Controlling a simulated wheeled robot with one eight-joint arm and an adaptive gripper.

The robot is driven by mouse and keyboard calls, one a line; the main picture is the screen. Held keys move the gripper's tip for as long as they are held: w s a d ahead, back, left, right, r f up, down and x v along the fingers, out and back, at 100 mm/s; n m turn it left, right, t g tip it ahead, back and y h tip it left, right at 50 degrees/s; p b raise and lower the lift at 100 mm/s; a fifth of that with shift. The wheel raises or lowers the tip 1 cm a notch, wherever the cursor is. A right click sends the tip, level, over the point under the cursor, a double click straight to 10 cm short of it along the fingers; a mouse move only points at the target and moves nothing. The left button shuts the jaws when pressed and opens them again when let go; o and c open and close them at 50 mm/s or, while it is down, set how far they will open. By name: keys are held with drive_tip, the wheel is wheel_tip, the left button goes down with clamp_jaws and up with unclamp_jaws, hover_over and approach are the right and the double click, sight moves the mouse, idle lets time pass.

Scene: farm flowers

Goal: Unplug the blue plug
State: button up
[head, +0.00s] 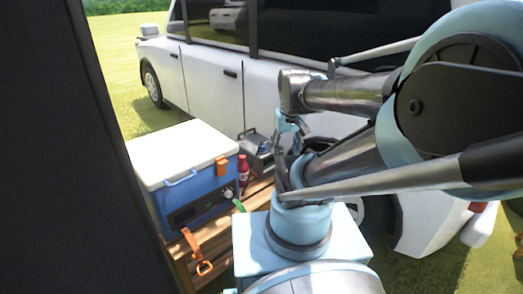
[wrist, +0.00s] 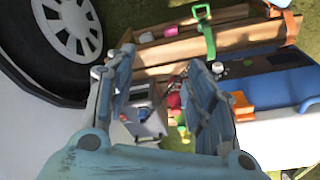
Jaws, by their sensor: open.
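My gripper (head: 288,130) hangs in front of the white car, its fingers apart. In the wrist view my gripper (wrist: 160,68) is open and empty, with a gap between its two blue fingers. A grey box-shaped unit (head: 252,143) stands behind the cooler, beside the car. A small blue piece (head: 265,148) shows at its front and may be the blue plug; its shape is too small to tell. In the wrist view the grey unit (wrist: 154,122) shows between the fingers, beyond them, partly hidden by them.
A blue cooler (head: 200,187) with a white lid stands on a wooden crate (head: 217,240), left of my arm. A red bottle (head: 243,168) stands beside the cooler. The white car (head: 205,75) blocks the back; its wheel (wrist: 70,35) is close to my left finger in the wrist view.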

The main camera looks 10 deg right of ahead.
drive_tip(key=w+r+n, duration=0.1)
drive_tip(key=w+r, duration=0.2)
drive_tip(key=w, duration=0.6)
drive_tip(key=n+g, duration=0.2)
drive_tip(key=n, duration=0.3)
hover_over(262, 143)
drive_tip(key=f, duration=1.2)
drive_tip(key=shift+s+f, duration=0.15)
drive_tip(key=shift+s, duration=0.1)
drive_tip(key=shift+w+f, duration=0.5)
drive_tip(key=shift+f, duration=0.15)
drive_tip(key=shift+f, duration=4.45)
